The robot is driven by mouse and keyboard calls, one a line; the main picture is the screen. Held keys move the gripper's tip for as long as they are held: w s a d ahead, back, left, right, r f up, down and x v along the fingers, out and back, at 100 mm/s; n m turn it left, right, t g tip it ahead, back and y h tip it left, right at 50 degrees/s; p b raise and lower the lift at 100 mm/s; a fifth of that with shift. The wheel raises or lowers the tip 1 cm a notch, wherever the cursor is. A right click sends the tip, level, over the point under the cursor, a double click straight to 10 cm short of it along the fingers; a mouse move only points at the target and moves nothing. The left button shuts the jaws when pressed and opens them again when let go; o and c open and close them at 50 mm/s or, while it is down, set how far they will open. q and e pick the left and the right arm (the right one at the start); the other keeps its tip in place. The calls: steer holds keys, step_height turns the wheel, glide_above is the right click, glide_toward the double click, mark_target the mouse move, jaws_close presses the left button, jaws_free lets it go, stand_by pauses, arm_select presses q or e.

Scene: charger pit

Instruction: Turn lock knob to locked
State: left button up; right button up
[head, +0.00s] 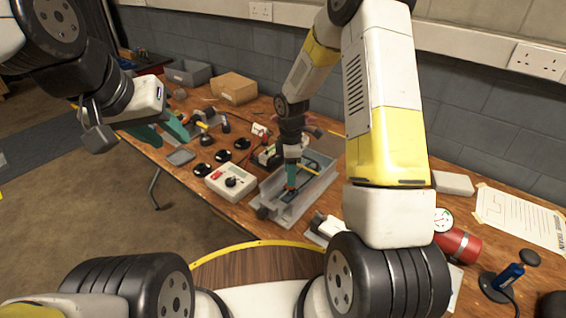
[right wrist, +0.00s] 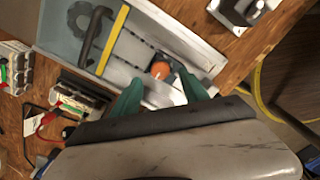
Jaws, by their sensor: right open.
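A grey open tray-like dock (head: 312,198) sits on the wooden bench in the head view. In the right wrist view an orange round knob (right wrist: 160,70) on a dark mount sits inside the dock (right wrist: 205,58), near its end. I take it for the lock knob; its lock marking is not readable. My right gripper (head: 290,188) reaches down into the dock. In the right wrist view its teal fingers (right wrist: 163,92) are open, one to each side below the knob, with no clear grip on it. My left gripper (head: 168,132) hovers open and empty over the bench's left part.
A red cylinder (head: 458,245) lies at right. A cardboard box (head: 234,88) stands at the back.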

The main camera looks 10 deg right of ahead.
steer(key=shift+f, duration=1.9)
jaws_close()
